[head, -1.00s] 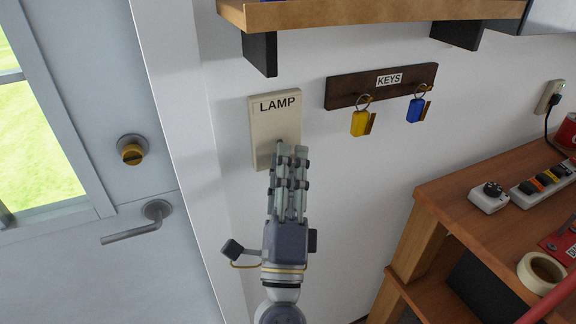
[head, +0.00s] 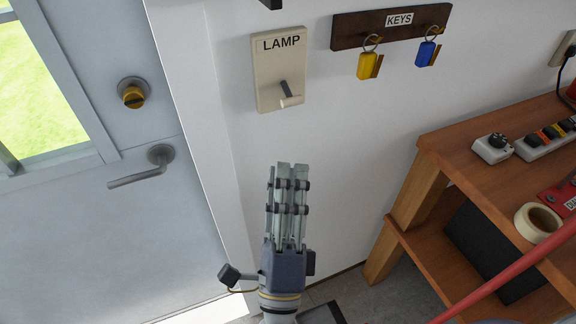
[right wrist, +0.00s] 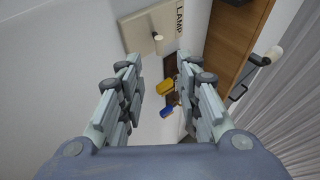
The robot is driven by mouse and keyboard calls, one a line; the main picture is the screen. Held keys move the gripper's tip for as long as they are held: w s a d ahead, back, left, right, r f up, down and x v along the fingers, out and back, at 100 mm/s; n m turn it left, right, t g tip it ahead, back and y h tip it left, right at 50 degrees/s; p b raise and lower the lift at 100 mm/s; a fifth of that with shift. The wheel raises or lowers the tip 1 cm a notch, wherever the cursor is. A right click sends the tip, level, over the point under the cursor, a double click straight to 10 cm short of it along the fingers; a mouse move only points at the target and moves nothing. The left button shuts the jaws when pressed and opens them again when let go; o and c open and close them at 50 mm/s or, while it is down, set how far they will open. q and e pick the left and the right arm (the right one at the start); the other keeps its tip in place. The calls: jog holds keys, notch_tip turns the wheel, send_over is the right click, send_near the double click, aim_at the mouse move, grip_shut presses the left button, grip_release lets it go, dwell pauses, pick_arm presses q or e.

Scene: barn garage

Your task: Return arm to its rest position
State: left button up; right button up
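My right gripper (head: 288,172) is upright below the lamp switch plate in the head view, apart from it. In the right wrist view its two finger sets (right wrist: 163,72) stand apart with nothing held between them. The cream plate marked LAMP (head: 281,72) is on the white wall. Its lever (head: 289,94) sticks out from the plate, its pale tip toward the lower part. The plate also shows at the top of the right wrist view (right wrist: 143,30). My left gripper is in neither view.
A key rack (head: 389,26) holds a yellow key tag (head: 367,66) and a blue one (head: 425,53). A wooden bench (head: 450,155) with a tape roll (head: 538,222) stands right. A door handle (head: 145,172) is left. A red bar (head: 510,275) crosses the lower right.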

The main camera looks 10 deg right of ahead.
dwell(0.4)
jog(key=w+a+f+n+g+y, duration=0.1)
jog(key=w+a+f+n+y, duration=0.2)
jog(key=f+n+y, duration=0.45)
jog(key=w+a+f+n+g+y, duration=0.1)
jog(key=w+a+f+n+y, duration=0.25)
jog(key=f+n, duration=0.55)
notch_tip(320, 180, down, 25)
jog(key=s+d+n+g+y, duration=0.2)
jog(key=n+g, duration=0.4)
jog(key=g, duration=0.1)
jog(key=s+d+f+n+g+h, duration=0.2)
jog(key=s+d+f+g, duration=0.4)
jog(key=s+f, duration=0.55)
jog(key=s+d+f+n+g+h, duration=0.25)
jog(key=s+d+f, duration=0.6)
jog(key=f, duration=0.65)
jog(key=s+d+f+g, duration=0.2)
jog(key=s+d, duration=0.1)
jog(key=s, duration=0.4)
jog(key=s+d+f+g+h, duration=0.1)
jog(key=s+d+f+g, duration=0.2)
jog(key=s, duration=0.5)
jog(key=shift+d, duration=0.15)
jog(key=shift+s, duration=0.1)
